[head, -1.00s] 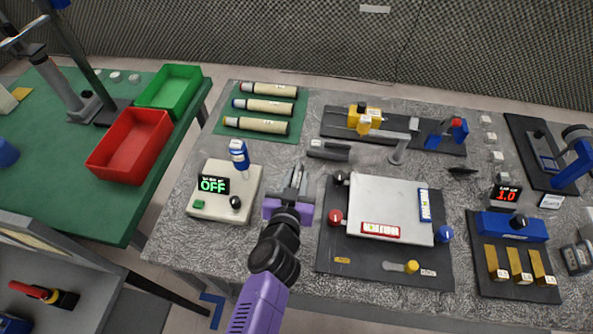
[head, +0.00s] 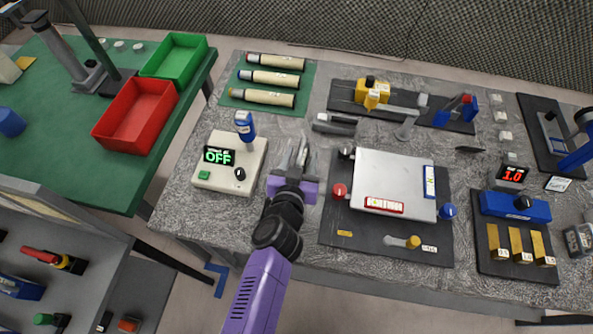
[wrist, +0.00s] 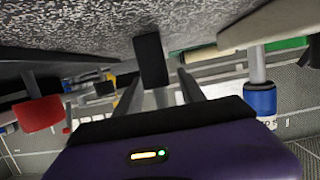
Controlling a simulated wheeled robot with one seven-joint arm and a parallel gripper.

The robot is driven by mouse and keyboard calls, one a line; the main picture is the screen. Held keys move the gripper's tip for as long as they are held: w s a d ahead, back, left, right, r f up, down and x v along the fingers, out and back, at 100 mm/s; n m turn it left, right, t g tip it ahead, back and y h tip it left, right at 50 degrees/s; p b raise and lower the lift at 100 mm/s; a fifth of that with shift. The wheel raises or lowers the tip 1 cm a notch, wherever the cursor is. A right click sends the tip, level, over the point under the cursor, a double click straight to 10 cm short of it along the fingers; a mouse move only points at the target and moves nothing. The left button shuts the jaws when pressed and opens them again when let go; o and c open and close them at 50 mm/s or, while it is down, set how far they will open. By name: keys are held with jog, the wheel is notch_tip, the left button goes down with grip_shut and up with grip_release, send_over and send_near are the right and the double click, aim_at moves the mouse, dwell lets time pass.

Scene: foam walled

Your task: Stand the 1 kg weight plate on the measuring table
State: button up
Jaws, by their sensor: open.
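The measuring table appears to be the flat pale plate (head: 395,183) on a black base, with a red knob (head: 339,190) and a blue knob (head: 447,211) at its front corners. Nothing stands on the plate. Brass-coloured weight pieces (head: 516,245) stand in a row on a dark mat at the right; their small labels are too small to read surely, so I cannot tell which is 1 kg. My gripper (head: 296,156) is open and empty, left of the measuring table. Its fingers also show in the wrist view (wrist: 165,95).
A cream box (head: 228,178) with an OFF display and blue-topped post stands left of my gripper. A blue block (head: 515,206) and a red-digit display (head: 512,173) are behind the brass pieces. Red (head: 118,139) and green trays lie on the left table. Cylinders lie at the back.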

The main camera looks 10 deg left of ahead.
jog(key=b+v, duration=0.1)
jog(key=v, duration=0.9)
jog(key=shift+s+r, duration=0.1)
jog(key=shift+s, duration=0.2)
jog(key=shift+s+r, duration=0.1)
jog(key=shift+s, duration=0.2)
jog(key=shift+s+d, duration=0.1)
jog(key=shift+s, duration=0.15)
jog(key=shift+m+g, duration=0.4)
jog(key=shift+m, duration=0.3)
jog(key=s+d, duration=0.1)
jog(key=s, duration=0.2)
jog(key=s+d+f, duration=0.1)
jog(key=s, duration=0.2)
jog(key=s+d+f, duration=0.1)
jog(key=s, duration=0.3)
jog(key=shift+d, duration=0.25)
jog(key=s+d+r, duration=0.3)
jog(key=s+d, duration=1.1)
jog(key=s, duration=0.1)
jog(key=s+d+r+n+t, duration=0.1)
jog(key=s+d+r, duration=0.1)
jog(key=d+r, duration=0.5)
jog(key=shift+d+r+n+y, duration=0.3)
jog(key=shift+d+r+n, duration=0.1)
jog(key=shift+d, duration=0.5)
